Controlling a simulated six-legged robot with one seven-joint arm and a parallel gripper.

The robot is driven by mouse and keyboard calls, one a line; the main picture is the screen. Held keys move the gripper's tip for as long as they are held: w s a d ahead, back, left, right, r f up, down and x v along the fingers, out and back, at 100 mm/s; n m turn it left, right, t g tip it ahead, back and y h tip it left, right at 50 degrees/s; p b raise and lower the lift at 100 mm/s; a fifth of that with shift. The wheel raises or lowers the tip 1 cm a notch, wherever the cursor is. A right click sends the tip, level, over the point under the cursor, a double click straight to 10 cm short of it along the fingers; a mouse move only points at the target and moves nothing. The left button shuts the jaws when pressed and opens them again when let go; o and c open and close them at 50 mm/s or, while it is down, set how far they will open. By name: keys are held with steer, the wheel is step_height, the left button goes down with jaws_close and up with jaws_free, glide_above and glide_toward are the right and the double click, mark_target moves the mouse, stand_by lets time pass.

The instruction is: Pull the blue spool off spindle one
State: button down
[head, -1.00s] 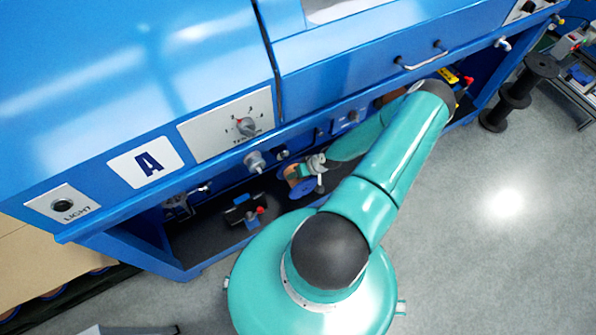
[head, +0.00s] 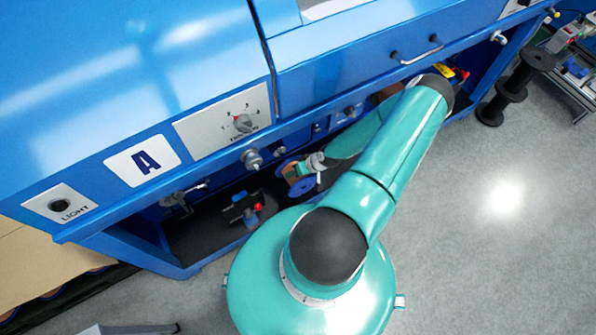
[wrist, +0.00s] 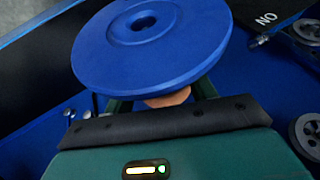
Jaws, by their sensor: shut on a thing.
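The blue spool (wrist: 150,45) fills the upper middle of the wrist view, with a hole in its round flange. A bit of orange-brown winding shows below the flange. My gripper (wrist: 155,98) is shut on the spool, its fingers partly hidden under the flange. In the head view the spool (head: 303,187) is small, at the end of my arm under the blue machine's front edge, and my gripper (head: 302,172) is beside it. I cannot tell from these views whether the spool is still around a spindle.
The blue machine (head: 330,60) overhangs the work area, with a selector knob (head: 243,122) and a drawer handle (head: 418,52). Black stacked spools (head: 512,88) stand at the right.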

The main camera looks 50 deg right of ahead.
steer(key=shift+s+a, duration=0.25)
steer(key=shift+s, duration=0.55)
steer(key=shift+s+a, duration=0.2)
steer(key=shift+s, duration=0.55)
steer(key=shift+s, duration=0.15)
steer(key=shift+s+a, duration=0.25)
steer(key=shift+s, duration=0.5)
steer(key=shift+s+a, duration=0.25)
steer(key=shift+s, duration=0.5)
steer(key=shift+s, duration=0.15)
steer(key=shift+s+a, duration=0.25)
steer(key=shift+s, duration=0.55)
steer(key=shift+s+a, duration=0.25)
steer(key=shift+s, duration=0.5)
steer(key=shift+s, duration=0.1)
steer(key=shift+s+a, duration=0.2)
steer(key=shift+s, duration=0.45)
